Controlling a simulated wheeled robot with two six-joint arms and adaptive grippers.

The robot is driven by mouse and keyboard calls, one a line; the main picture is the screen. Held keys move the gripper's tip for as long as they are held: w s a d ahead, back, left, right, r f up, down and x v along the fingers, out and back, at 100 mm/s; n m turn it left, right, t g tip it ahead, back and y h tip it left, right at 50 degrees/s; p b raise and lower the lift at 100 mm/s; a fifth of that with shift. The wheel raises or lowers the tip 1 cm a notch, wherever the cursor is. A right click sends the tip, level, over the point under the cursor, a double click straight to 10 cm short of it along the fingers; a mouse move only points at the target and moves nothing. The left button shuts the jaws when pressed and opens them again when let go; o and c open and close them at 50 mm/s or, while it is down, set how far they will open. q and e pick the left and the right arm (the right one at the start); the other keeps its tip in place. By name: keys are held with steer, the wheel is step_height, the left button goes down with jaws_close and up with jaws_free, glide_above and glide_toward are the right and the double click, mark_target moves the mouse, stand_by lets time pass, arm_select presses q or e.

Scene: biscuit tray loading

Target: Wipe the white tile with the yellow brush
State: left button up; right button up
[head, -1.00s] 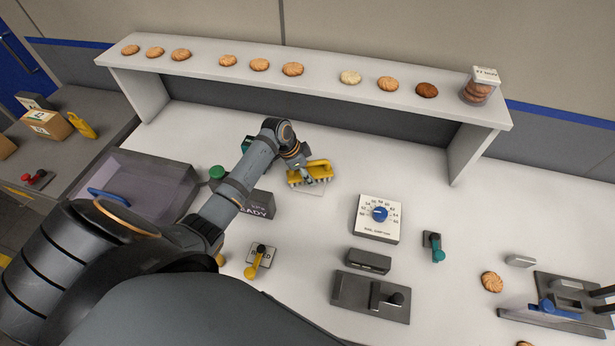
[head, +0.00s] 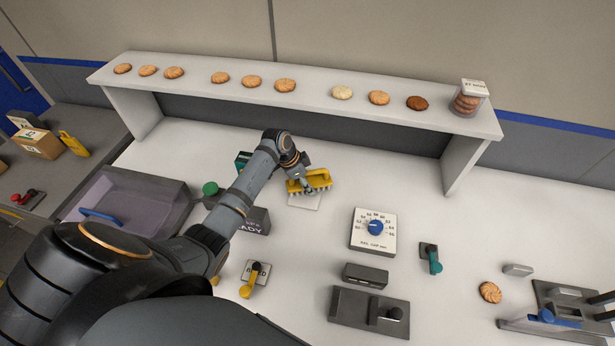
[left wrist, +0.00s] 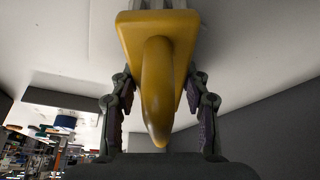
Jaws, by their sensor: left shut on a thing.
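The yellow brush (head: 318,178) is at the middle of the white table, with its bristles facing down. My left gripper (head: 303,184) is shut on the brush's handle. In the left wrist view the yellow brush (left wrist: 160,60) fills the middle, its handle between the two fingers of my left gripper (left wrist: 160,130). The white tile (head: 304,202) lies under and in front of the brush and is partly covered by it. I cannot tell whether the bristles touch the tile. My right gripper is not in view.
A long white shelf (head: 300,98) with several biscuits runs behind the brush. A dial box (head: 374,231) stands right of the tile, and a dark sign box (head: 255,219) stands to its left. A clear bin (head: 140,200) is at the left.

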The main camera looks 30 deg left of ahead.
mark_target(307, 205)
arm_select(q)
steer(key=shift+s+d+r+p, duration=0.1)
steer(key=shift+s+p, duration=0.25)
steer(key=shift+s, duration=0.2)
steer(key=shift+s+d+r+p, duration=0.1)
steer(key=shift+s+p, duration=0.25)
steer(key=shift+s, duration=0.15)
steer(key=shift+s+f, duration=0.1)
steer(key=shift+s, duration=0.15)
steer(key=shift+s+d+f, duration=0.1)
steer(key=shift+f, duration=0.1)
steer(key=s+p, duration=0.2)
steer(key=s+d+p, duration=0.1)
steer(key=p, duration=0.1)
steer(key=shift+s+r, duration=0.25)
steer(key=shift+s, duration=0.2)
steer(key=shift+f, duration=0.2)
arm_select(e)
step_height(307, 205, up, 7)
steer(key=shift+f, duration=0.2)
arm_select(q)
steer(key=shift+f, duration=0.1)
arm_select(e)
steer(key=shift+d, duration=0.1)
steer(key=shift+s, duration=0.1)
